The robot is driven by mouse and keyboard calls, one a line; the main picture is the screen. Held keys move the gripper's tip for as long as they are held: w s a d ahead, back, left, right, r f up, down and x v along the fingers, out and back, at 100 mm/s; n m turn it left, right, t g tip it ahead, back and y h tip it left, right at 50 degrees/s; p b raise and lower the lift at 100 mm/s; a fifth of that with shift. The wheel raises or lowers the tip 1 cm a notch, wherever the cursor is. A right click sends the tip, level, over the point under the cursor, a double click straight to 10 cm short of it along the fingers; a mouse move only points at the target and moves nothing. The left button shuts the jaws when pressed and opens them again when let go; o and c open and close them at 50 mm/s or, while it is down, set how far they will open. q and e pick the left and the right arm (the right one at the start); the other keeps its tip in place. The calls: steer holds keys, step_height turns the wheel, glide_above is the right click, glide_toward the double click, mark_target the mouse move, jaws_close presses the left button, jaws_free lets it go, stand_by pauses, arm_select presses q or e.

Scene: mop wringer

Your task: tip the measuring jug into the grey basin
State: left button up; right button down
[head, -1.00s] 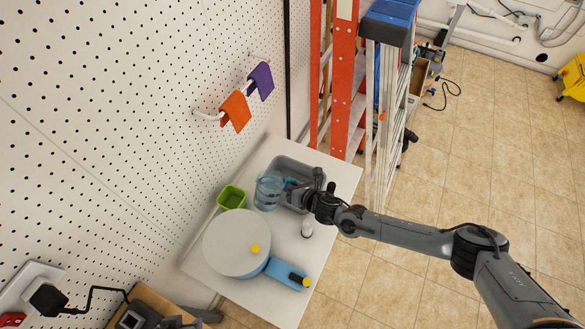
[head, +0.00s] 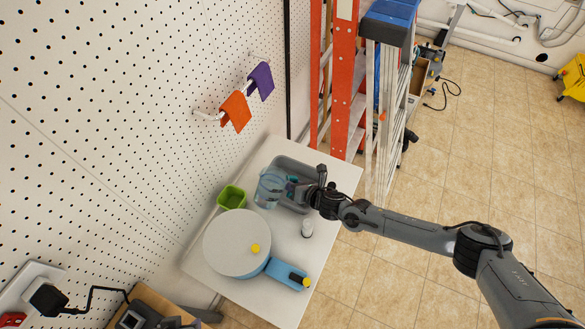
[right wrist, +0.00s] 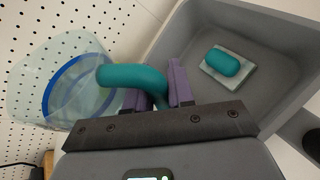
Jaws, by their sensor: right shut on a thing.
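The measuring jug (head: 269,190) is clear and bluish, with a teal handle. In the head view it is tilted at the near-left edge of the grey basin (head: 293,159). In the right wrist view the jug (right wrist: 62,88) is at the left and the basin (right wrist: 192,45) at the right. My right gripper (head: 306,191) is shut on the jug's handle; its purple pads are either side of the handle in the wrist view (right wrist: 158,90). I cannot tell whether the jug holds anything. My left gripper is not in view.
The pegboard wall (head: 120,130) is close at left.

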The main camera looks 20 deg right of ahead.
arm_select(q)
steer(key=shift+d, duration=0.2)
arm_select(e)
steer(key=shift+w+d+r, duration=0.15)
steer(key=shift+d+m+y, duration=0.1)
steer(key=shift+m+y, duration=0.2)
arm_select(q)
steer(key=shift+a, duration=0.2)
arm_select(e)
steer(key=shift+w, duration=0.1)
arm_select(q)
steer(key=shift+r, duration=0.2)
arm_select(e)
steer(key=shift+r+m+g, duration=0.3)
arm_select(q)
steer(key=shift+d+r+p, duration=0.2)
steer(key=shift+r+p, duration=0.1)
steer(key=shift+p, duration=0.2)
arm_select(e)
steer(key=shift+r+y, duration=0.4)
steer(key=shift+y, duration=0.1)
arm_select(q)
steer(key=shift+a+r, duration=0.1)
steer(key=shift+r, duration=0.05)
arm_select(e)
steer(key=shift+r+m, duration=0.15)
steer(key=shift+m, duration=0.15)
